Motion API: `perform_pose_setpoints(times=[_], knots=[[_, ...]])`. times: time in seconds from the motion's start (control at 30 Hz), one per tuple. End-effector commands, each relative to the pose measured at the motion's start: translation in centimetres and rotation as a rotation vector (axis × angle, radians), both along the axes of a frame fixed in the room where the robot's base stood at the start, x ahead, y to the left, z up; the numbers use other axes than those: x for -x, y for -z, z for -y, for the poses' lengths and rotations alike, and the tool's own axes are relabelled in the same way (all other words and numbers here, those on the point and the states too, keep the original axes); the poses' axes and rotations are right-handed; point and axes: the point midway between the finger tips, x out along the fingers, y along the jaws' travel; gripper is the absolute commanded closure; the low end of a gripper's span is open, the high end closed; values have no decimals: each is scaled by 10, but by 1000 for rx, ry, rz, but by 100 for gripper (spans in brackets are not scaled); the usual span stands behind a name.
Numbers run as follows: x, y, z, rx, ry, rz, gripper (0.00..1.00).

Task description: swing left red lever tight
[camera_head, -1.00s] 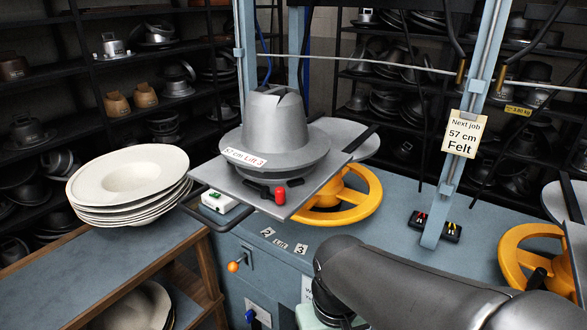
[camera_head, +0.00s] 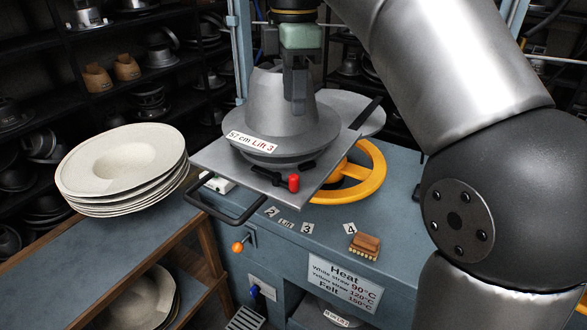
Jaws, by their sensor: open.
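The red-tipped lever (camera_head: 294,182) is on the front edge of the grey metal plate, its black arm lying along the plate's edge below the grey hat form. The hat form (camera_head: 262,112) sits on the plate (camera_head: 222,168) with a label reading 57 cm Lift 3. My gripper (camera_head: 298,108) points down in front of the hat form's crown, above and apart from the red tip. It is open and empty; its fingers overlap in this view, so the gap is hard to see.
A yellow handwheel (camera_head: 362,175) is under the plate at right. A black handle loop (camera_head: 228,215) juts out at front left. White felt hats (camera_head: 125,165) are stacked on the left table. A brush (camera_head: 364,246) lies on the blue bench.

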Motion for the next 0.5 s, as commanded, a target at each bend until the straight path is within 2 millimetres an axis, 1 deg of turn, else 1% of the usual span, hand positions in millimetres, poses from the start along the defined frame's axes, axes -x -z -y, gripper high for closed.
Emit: perform_pose_setpoints(times=[0.07,0.17,0.5], knots=[[0,5,-1,0,-11,-2,60],[1,20,0,1,-11,-3,60],[1,93,0,1,-8,-3,60]])
